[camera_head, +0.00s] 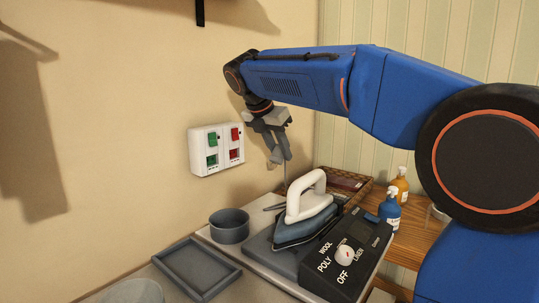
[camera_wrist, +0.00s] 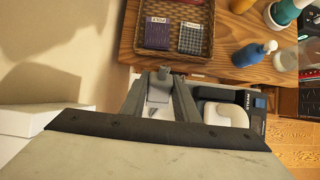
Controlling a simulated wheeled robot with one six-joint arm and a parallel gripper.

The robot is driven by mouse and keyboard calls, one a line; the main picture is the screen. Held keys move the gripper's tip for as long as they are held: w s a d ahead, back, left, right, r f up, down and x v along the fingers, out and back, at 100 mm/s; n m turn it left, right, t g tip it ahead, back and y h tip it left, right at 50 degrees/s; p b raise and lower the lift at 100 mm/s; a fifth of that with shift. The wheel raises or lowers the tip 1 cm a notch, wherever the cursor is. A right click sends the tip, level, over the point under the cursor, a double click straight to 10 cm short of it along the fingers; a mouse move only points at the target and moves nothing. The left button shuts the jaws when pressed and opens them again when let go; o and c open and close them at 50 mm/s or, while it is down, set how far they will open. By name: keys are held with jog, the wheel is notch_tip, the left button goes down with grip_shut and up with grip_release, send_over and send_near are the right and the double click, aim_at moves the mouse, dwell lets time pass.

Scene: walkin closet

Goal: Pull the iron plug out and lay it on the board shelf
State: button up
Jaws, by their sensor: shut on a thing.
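My gripper (camera_head: 281,158) is shut on a small grey plug (camera_wrist: 159,88), which shows between the fingers in the wrist view. The gripper is in the air to the right of the white wall socket panel (camera_head: 193,150), apart from it. A thin cord seems to hang below the fingers toward the iron. The iron (camera_head: 305,212), white-handled with a blue-grey body, rests on a dark base with a dial and fabric labels. The pale board (camera_head: 262,268) lies under this base. I cannot tell which part is the board shelf.
A round grey bowl (camera_head: 229,229) and an empty grey tray (camera_head: 198,285) are left of the iron. A wicker basket (camera_wrist: 208,52) with two small boxes stands on the wooden table behind. Blue (camera_head: 389,210) and orange (camera_head: 401,184) bottles stand at the right.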

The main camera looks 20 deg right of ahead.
jog(key=shift+f, duration=4.5)
jog(key=shift+f, duration=1.8)
jog(key=o, duration=1.2)
jog(key=shift+o, duration=0.2)
jog(key=v, duration=1.7)
jog(key=shift+a, duration=0.15)
jog(key=shift+s+r, duration=0.1)
